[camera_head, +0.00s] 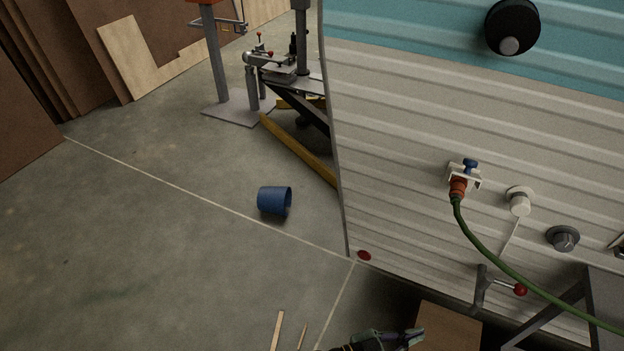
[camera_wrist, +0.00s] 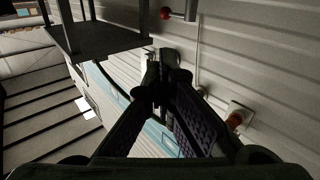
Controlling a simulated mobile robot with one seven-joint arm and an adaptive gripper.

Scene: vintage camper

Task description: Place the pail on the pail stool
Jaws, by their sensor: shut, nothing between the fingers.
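A blue pail (camera_head: 272,201) lies on its side on the concrete floor, near the middle of the head view, with its open end toward the right. My gripper (camera_head: 412,337) shows partly at the bottom edge of the head view, well in front of the pail and to its right. In the wrist view my gripper (camera_wrist: 160,88) has its fingers together, with nothing between them. The pail does not show in the wrist view. I cannot make out a pail stool for certain; a brown flat-topped thing (camera_head: 446,326) stands at the bottom, right of my gripper.
The ribbed camper wall (camera_head: 400,120) fills the right side, with a green hose (camera_head: 482,246) and a red-knobbed handle (camera_head: 519,289). A yellow-legged stand (camera_head: 300,148) is behind the pail. Wood strips (camera_head: 279,328) lie at the bottom. The floor left of the pail is clear.

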